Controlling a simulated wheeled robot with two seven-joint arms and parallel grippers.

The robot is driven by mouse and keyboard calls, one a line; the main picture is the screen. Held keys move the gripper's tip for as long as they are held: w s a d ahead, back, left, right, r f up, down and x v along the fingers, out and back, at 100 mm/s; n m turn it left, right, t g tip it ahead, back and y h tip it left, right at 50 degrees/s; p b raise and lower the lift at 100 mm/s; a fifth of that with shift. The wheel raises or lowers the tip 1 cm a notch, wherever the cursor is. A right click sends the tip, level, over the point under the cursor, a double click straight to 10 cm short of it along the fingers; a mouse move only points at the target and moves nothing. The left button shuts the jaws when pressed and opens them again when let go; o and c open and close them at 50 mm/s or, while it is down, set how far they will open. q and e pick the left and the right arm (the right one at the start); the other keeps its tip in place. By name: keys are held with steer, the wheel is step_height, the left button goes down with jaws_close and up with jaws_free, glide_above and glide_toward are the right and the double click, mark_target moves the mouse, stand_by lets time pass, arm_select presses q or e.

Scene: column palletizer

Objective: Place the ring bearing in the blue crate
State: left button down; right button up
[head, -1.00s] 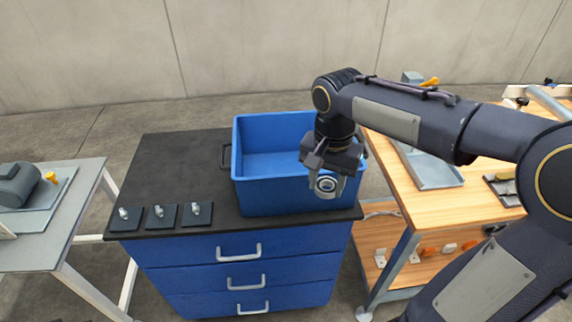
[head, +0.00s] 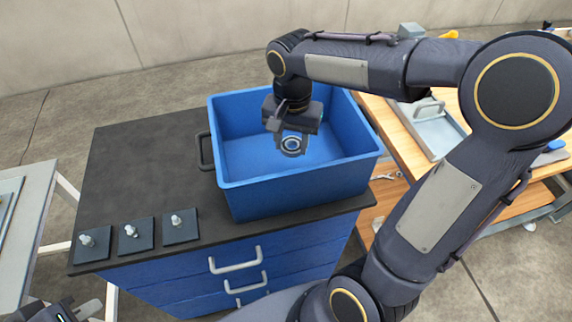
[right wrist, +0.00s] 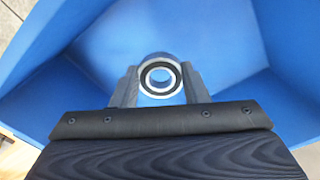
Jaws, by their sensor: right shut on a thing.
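The ring bearing (head: 292,145) is a small metal ring with a dark inner band. My right gripper (head: 291,138) is shut on it and holds it over the inside of the blue crate (head: 290,191). The bearing also shows between the fingers in the right wrist view (right wrist: 160,76), with blue crate walls around it. The crate stands open on the dark cabinet top, and nothing else shows inside it. Part of my left gripper (head: 75,312) shows at the lower left corner; its fingers are mostly cut off by the frame edge.
The dark cabinet top (head: 130,180) carries several small black plates with metal pegs (head: 131,233) at its front left. A wooden bench (head: 460,110) with a grey tray (head: 437,130) stands at the right. A grey table (head: 30,215) stands at the left.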

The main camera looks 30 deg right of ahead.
step_height(320, 180, down, 9)
steer(key=shift+f, duration=0.2)
stand_by(0.3)
steer(key=shift+f, duration=0.15)
steer(key=o, duration=1.1)
steer(key=shift+c, duration=0.2)
